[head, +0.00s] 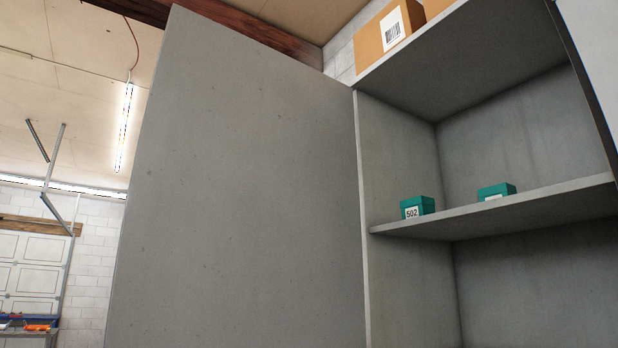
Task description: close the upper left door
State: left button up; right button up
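The upper left door (240,190) is a large flat grey panel in the head view. It stands swung open to the left of the grey cabinet (400,150), and its right edge meets the cabinet's left side. The cabinet's inside is exposed. No handle shows on the face of the door that I see. The door's lower end is cut off by the picture's bottom edge. Neither of my grippers is in view.
Inside the cabinet, a shelf (520,205) holds a green box labelled 502 (418,207) and another green box (496,191). Cardboard boxes (388,32) stand on top. A grey panel (597,60) edges in at far right. A workbench (28,338) is far off at lower left.

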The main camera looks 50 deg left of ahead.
aim_at(241, 227)
jog(key=j+z, duration=0.15)
jog(key=j, duration=0.25)
jog(key=k+j+z, duration=0.15)
jog(key=j, duration=0.25)
jog(key=j+z, duration=0.1)
jog(key=j, duration=0.3)
jog(key=k+j+z, duration=0.15)
jog(key=j, duration=0.25)
jog(key=k+j+z, duration=0.15)
jog(key=j, duration=0.25)
jog(key=k+j, duration=0.1)
jog(key=j, duration=0.3)
jog(key=k+j, duration=0.15)
jog(key=j, duration=0.2)
jog(key=k+j, duration=0.1)
jog(key=j, duration=0.3)
jog(key=k+j, duration=0.15)
jog(key=j, duration=0.25)
jog(key=k+j, duration=0.1)
jog(key=j, duration=0.25)
jog(key=z, duration=0.05)
